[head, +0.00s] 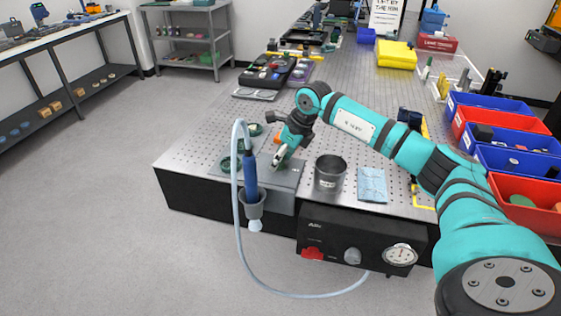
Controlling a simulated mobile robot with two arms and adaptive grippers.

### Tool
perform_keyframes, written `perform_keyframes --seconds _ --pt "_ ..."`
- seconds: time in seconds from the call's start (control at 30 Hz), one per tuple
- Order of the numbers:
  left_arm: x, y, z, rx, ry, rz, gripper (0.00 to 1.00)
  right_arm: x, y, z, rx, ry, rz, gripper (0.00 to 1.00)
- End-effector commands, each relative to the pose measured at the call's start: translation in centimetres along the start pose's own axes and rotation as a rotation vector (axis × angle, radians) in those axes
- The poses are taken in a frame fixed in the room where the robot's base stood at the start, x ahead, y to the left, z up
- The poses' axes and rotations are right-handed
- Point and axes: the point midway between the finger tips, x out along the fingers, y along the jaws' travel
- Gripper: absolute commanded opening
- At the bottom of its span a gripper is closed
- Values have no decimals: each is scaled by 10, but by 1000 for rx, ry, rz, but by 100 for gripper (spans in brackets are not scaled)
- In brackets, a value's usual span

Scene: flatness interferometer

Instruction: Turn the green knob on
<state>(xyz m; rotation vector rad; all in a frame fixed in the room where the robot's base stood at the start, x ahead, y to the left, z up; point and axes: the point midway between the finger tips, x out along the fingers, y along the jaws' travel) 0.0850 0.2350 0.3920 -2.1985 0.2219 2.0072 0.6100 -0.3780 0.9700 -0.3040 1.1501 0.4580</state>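Small dark green round parts show beside the grey plate (284,179) at the bench's front left: one at the back (255,129) and one at the left (226,165), partly behind the hose. I cannot tell which of them, if any, is the green knob. My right gripper (280,156) points down over the back of the plate, to the right of these green parts. Its fingers are small and seen at an angle, so I cannot tell if they are open or whether they touch anything. My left gripper is out of view.
A blue-handled tool (251,170) with a pale hose stands in a holder at the front edge. A black box (330,232) with a red switch, grey knob (352,256) and gauge (400,255) hangs there. A metal cup (330,174) and blue cloth (372,184) sit right of the plate.

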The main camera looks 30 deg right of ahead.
Motion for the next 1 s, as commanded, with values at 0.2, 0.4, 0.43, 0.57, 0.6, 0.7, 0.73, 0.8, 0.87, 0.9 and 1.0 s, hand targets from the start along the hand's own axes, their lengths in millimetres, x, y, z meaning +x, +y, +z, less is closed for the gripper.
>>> perform_keyframes --seconds 0.2,0.4,0.43,0.57,0.6,0.7,0.73,0.8,0.87,0.9,1.0 --pt "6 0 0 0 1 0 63 -1 -2 1 -108 -3 43 20" --pt "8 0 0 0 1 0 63 -1 -2 1 -167 -3 65 20" --pt "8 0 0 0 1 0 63 -1 -2 1 -171 -3 67 20" --pt "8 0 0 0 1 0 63 -2 -2 1 -185 -3 73 20" --pt "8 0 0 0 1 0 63 -2 -2 1 -188 -3 74 20" --pt "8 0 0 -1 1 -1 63 -2 -2 1 -190 -2 74 20" --pt "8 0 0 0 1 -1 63 -2 -2 1 -190 -2 74 20" --pt "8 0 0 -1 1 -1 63 -2 -2 1 -190 -2 74 20" --pt "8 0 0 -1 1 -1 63 -2 -2 1 -190 -2 74 20" --pt "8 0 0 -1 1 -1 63 -2 -2 1 -190 -2 74 20" --pt "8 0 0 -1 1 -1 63 -2 -2 1 -190 -3 74 59"
